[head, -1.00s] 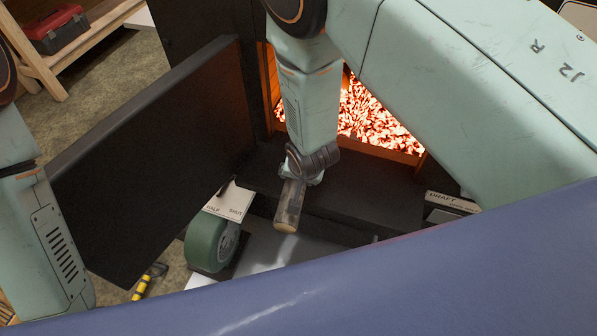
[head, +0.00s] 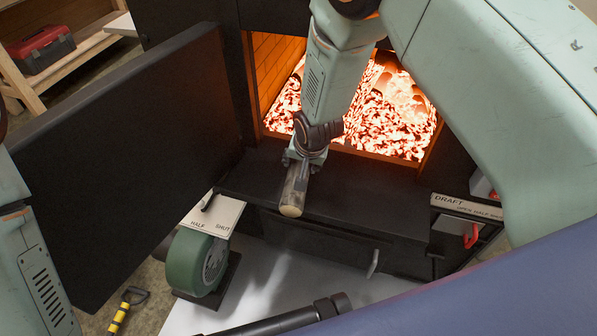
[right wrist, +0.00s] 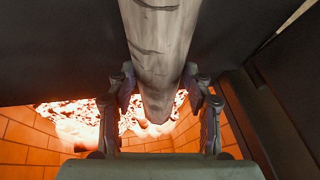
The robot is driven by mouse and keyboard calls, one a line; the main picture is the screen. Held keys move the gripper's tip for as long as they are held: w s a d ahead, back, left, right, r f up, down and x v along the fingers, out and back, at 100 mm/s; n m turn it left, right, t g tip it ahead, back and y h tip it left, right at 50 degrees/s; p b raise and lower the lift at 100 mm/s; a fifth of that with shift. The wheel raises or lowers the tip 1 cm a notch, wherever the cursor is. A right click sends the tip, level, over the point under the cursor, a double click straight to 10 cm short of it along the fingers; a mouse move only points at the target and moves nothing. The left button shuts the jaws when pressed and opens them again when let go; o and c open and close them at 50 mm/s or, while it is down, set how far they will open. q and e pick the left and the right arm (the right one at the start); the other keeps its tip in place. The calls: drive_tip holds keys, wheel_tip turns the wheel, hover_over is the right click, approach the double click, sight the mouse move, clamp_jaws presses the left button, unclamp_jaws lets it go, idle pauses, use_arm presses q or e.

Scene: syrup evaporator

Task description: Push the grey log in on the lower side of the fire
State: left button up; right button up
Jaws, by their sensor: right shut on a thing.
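The grey log (head: 294,192) is a round, bark-streaked piece with a pale cut end. My right gripper (head: 303,162) is shut on it, in front of the open firebox and above the black ledge. The log also shows in the right wrist view (right wrist: 162,45), running between the two fingers of the gripper (right wrist: 160,90), with one end toward the glowing coals.
The black door (head: 120,160) stands open on the left. A black ledge (head: 350,195) runs below the opening. A red toolbox (head: 40,48) is on a wooden shelf.

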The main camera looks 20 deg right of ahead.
drive_tip(key=shift+w+d+f, duration=0.1)
drive_tip(key=shift+w+f, duration=0.05)
drive_tip(key=shift+w, duration=0.1)
drive_tip(key=shift+d, duration=0.1)
drive_tip(key=o, duration=1.4)
drive_tip(key=shift+c, duration=0.2)
drive_tip(key=shift+o, duration=0.9)
drive_tip(key=v, duration=1.2)
drive_tip(key=shift+f, duration=0.1)
